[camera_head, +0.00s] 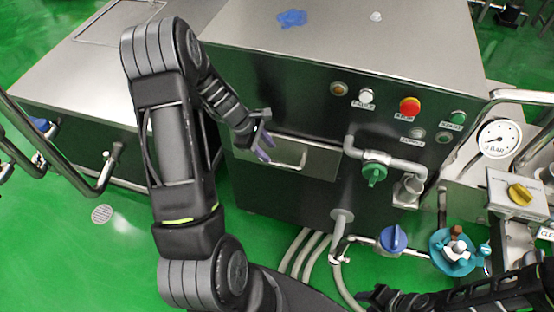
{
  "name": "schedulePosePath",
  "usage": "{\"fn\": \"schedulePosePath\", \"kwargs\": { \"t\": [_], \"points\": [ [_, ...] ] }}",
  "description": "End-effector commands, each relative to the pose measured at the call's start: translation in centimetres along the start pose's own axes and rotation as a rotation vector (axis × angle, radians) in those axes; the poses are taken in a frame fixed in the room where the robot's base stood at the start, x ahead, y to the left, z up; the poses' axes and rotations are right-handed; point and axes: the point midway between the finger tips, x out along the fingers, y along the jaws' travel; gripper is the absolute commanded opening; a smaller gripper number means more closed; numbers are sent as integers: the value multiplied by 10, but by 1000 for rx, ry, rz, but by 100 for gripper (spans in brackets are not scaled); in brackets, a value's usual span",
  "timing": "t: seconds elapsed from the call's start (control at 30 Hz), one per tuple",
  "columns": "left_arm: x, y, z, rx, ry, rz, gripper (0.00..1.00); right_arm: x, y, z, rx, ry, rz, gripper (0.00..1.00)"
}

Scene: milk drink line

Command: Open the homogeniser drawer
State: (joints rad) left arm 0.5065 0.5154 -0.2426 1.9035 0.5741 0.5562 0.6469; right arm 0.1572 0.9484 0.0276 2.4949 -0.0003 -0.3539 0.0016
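The homogeniser (400,49) is a steel-topped cabinet with a dark front in the middle of the head view. Its drawer (322,163) is a flat steel panel at the upper left of that front and looks closed. A bar handle (290,166) runs across the panel. My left gripper (266,149) is just in front of the drawer's left part, its purplish fingers close to the handle's left end. Contact and finger opening are unclear. My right gripper (372,298) is low at the bottom right, away from the drawer, its fingers hard to make out.
Right of the drawer are a red button (410,106), a green-handled valve (374,173) and a pipe. A blue valve (393,239), a teal item (457,255) and a gauge (499,139) are further right. Hoses cross the green floor (115,245) below.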

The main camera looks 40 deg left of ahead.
Motion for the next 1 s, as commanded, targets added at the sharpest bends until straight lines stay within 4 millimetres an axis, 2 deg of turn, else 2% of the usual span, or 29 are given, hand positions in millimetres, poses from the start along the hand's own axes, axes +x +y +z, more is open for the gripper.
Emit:
{"fn": "schedulePosePath", "kwargs": {
  "t": [0.5,0.83,1.0],
  "points": [
    [68,0,0,1,0,-1,36,-3,-1,0,1,-1,1,36],
    [74,0,0,1,0,0,36,-3,-1,0,1,-1,1,36],
    [73,0,0,2,0,0,24,-3,-1,0,1,-1,1,36]
  ]
}}
